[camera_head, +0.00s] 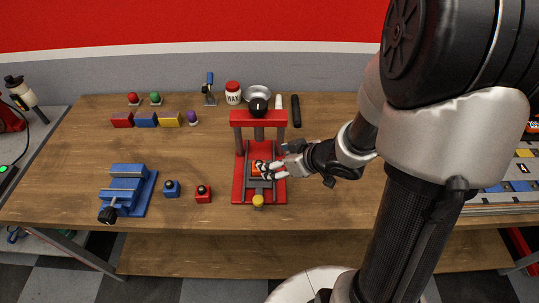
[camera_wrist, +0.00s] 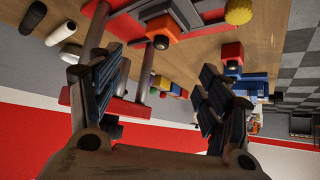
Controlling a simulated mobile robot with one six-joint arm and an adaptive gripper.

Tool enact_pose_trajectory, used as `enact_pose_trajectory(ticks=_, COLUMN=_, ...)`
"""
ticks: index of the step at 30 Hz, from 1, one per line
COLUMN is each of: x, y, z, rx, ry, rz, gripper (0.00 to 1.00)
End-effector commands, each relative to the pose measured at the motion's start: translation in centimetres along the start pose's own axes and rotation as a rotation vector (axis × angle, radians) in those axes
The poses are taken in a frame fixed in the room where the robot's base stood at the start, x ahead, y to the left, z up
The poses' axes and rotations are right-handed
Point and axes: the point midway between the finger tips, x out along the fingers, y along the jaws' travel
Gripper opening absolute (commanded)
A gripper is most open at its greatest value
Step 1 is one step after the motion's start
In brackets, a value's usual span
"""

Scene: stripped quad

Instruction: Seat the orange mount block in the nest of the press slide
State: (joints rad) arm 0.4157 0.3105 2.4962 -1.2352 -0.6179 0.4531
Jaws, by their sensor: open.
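The red press (camera_head: 238,185) stands mid-table, with its grey slide (camera_head: 262,184) drawn toward the front and a yellow knob (camera_head: 258,200) at its front end.
A blue vise (camera_head: 127,189), a blue block (camera_head: 172,188) and a red block (camera_head: 203,193) stand left of the press. Coloured blocks, buttons, a wax jar (camera_head: 233,92) and a metal bowl (camera_head: 257,92) are at the back.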

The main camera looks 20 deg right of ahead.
Motion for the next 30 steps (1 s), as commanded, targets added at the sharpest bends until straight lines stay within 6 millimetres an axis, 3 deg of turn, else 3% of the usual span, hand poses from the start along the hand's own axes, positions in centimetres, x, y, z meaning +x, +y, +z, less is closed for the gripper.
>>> enact_pose_trajectory(ticks=4, x=-1.3, y=0.5, z=-0.5, rx=-0.007, ry=-0.005, rz=0.031, gripper=0.71)
enact_pose_trajectory(ticks=8, x=-3.7, y=3.0, z=-2.2, rx=-0.028, ry=-0.044, rz=0.19, gripper=0.71)
enact_pose_trajectory(ticks=11, x=-7.7, y=4.8, z=-4.0, rx=-0.007, ry=-0.093, rz=0.365, gripper=0.71)
enact_pose_trajectory(ticks=14, x=-12.5, y=4.7, z=-4.6, rx=0.065, ry=-0.154, rz=0.495, gripper=0.71)
enact_pose_trajectory(ticks=17, x=-16.8, y=2.1, z=-4.1, rx=0.17, ry=-0.212, rz=0.541, gripper=0.71)
enact_pose_trajectory(ticks=21, x=-20.8, y=-3.8, z=-2.4, rx=0.301, ry=-0.286, rz=0.472, gripper=0.71)
enact_pose_trajectory(ticks=24, x=-22.4, y=-8.0, z=-1.3, rx=0.353, ry=-0.325, rz=0.382, gripper=0.71)
enact_pose_trajectory(ticks=27, x=-23.5, y=-11.0, z=-0.5, rx=0.378, ry=-0.352, rz=0.309, gripper=0.71)
enact_pose_trajectory(ticks=30, x=-23.9, y=-12.4, z=-0.1, rx=0.389, ry=-0.367, rz=0.272, gripper=0.71)
